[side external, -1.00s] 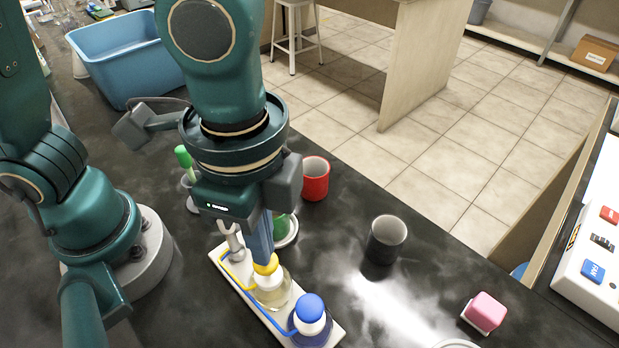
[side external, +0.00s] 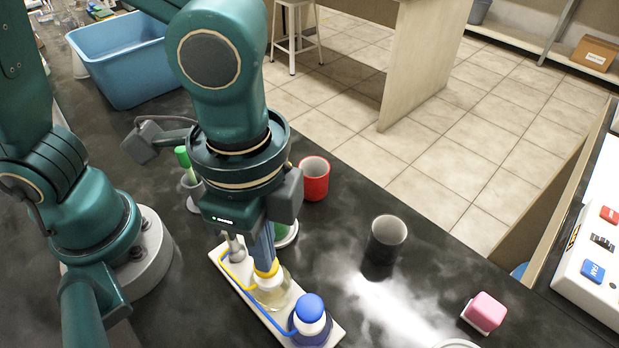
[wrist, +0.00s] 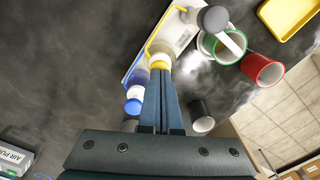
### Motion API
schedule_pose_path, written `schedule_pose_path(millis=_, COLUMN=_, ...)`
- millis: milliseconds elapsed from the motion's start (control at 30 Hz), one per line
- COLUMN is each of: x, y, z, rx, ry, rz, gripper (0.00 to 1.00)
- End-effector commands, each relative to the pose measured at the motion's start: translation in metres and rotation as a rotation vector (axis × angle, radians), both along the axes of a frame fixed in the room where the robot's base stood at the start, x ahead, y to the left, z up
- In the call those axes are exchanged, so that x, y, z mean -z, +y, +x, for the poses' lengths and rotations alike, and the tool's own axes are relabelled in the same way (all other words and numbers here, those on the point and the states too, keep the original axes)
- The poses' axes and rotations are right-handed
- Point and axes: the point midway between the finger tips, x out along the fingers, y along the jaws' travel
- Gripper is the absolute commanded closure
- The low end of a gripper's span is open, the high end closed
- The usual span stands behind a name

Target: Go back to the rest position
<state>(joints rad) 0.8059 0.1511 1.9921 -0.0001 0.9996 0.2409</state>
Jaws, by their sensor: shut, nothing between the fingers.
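My gripper (side external: 264,258) is shut and empty, with its blue fingers pointing down over the white rack (side external: 236,277). The fingertips are right at the yellow-capped bottle (side external: 271,293) and hide much of its cap; I cannot tell whether they touch it. In the wrist view the shut fingers (wrist: 161,76) point at the yellow cap (wrist: 159,61). The blue-capped bottle (side external: 309,321) stands upright at the near end of the rack.
A red cup (side external: 314,180), a black cup (side external: 385,240) and a green-handled item (side external: 184,160) stand nearby. A pink block (side external: 486,312) lies right. A blue tub (side external: 125,75) is at back left. A yellow tray (wrist: 287,16) shows in the wrist view.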

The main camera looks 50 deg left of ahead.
Motion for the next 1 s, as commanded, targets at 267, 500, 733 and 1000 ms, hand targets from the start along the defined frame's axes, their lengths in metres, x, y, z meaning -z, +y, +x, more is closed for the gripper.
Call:
schedule_pose_path(millis=267, x=-0.017, y=0.000, z=0.000, rx=0.000, ry=-0.002, rz=-0.002, gripper=1.00)
schedule_pose_path(millis=500, x=-0.024, y=0.000, z=0.000, rx=0.000, ry=-0.002, rz=-0.001, gripper=1.00)
schedule_pose_path(millis=733, x=-0.024, y=0.000, z=0.000, rx=0.000, ry=-0.001, rz=-0.001, gripper=1.00)
schedule_pose_path(millis=1000, x=-0.024, y=0.000, z=0.000, rx=0.000, ry=-0.001, rz=-0.001, gripper=1.00)
